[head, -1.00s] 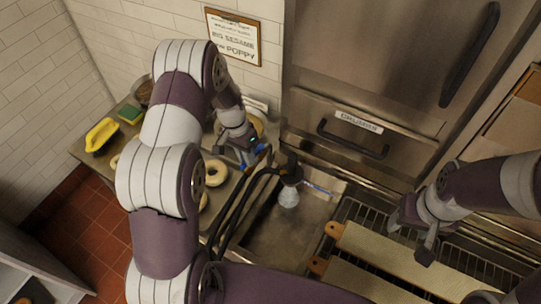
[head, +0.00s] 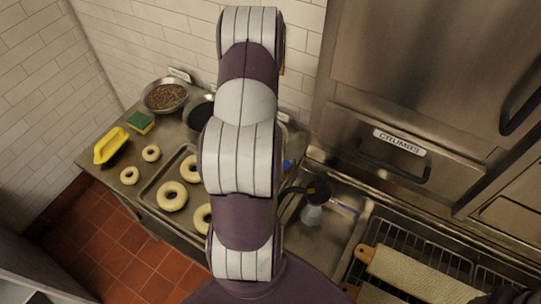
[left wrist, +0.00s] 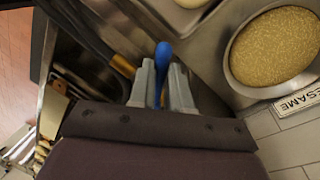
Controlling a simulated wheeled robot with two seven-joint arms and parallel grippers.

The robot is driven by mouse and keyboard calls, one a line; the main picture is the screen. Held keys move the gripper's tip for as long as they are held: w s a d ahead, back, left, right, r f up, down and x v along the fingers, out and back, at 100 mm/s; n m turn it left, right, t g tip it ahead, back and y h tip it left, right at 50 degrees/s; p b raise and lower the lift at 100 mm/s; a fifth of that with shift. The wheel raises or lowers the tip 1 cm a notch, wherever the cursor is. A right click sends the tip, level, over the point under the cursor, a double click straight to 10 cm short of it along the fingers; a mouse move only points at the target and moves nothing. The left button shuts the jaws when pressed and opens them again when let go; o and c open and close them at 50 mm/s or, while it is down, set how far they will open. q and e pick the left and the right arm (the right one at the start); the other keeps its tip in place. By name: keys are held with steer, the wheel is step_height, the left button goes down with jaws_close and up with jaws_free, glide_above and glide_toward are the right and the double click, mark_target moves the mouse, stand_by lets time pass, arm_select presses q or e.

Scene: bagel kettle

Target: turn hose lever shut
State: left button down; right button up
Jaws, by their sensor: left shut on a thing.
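In the left wrist view my left gripper (left wrist: 163,72) is shut on a blue lever (left wrist: 162,52), whose rounded end sticks out past the fingertips. A dark hose (left wrist: 95,40) with a tan end runs close to the lever. In the head view my left arm covers the gripper, and only a small blue bit (head: 288,165) shows beside the arm. The black hose (head: 290,191) shows right of the arm, near a pale spray head (head: 312,214) over the sink (head: 330,238). My right gripper is out of view.
Sesame seeds (left wrist: 276,45) show in the wrist view. A rack with boards (head: 425,280) lies right, below the crumbs drawer (head: 395,160).

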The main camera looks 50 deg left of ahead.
arm_select(q)
steer(key=shift+w+a+r+m+g+y+p, duration=0.2)
steer(key=shift+w+m, duration=0.3)
steer(key=shift+m, duration=0.45)
steer(key=shift+w+a+f+m+y+p, duration=0.15)
steer(key=shift+w+a+m, duration=0.25)
steer(key=shift+m, duration=0.6)
steer(key=shift+w+a+r+m+g+y, duration=0.1)
steer(key=shift+w+a+m+y, duration=0.1)
steer(key=shift+w+m, duration=0.55)
steer(key=shift+s+m, duration=0.15)
steer(key=shift+m, duration=0.15)
steer(key=c, duration=1.1)
jaws_free()
steer(key=r, duration=0.4)
steer(key=w+r+p, duration=0.1)
steer(key=r, duration=0.3)
steer(key=w+r, duration=0.1)
steer(key=r, duration=0.3)
steer(key=shift+w+a+r, duration=0.1)
steer(key=shift+a+r, duration=0.05)
steer(key=shift+a, duration=0.25)
